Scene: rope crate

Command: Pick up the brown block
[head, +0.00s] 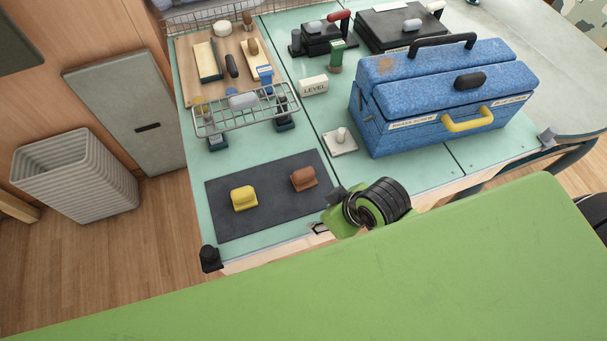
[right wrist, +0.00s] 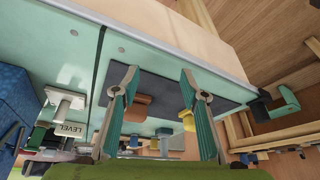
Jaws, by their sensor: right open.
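The brown block (head: 304,179) sits on the dark mat (head: 228,223), near its right side. In the right wrist view the brown block (right wrist: 138,108) shows between my fingers, closer to the left one. My right gripper (head: 319,228) is at the mat's front right corner, in front of the block and apart from it. In the right wrist view its two fingers (right wrist: 159,76) are spread wide with nothing held. My left gripper is not in view.
A yellow block (head: 244,199) sits left of the brown one; my finger partly covers it in the wrist view. A wire rack (head: 243,121) stands behind the mat. A white-knobbed plate (head: 340,141) and blue toolbox (head: 437,93) stand to the right.

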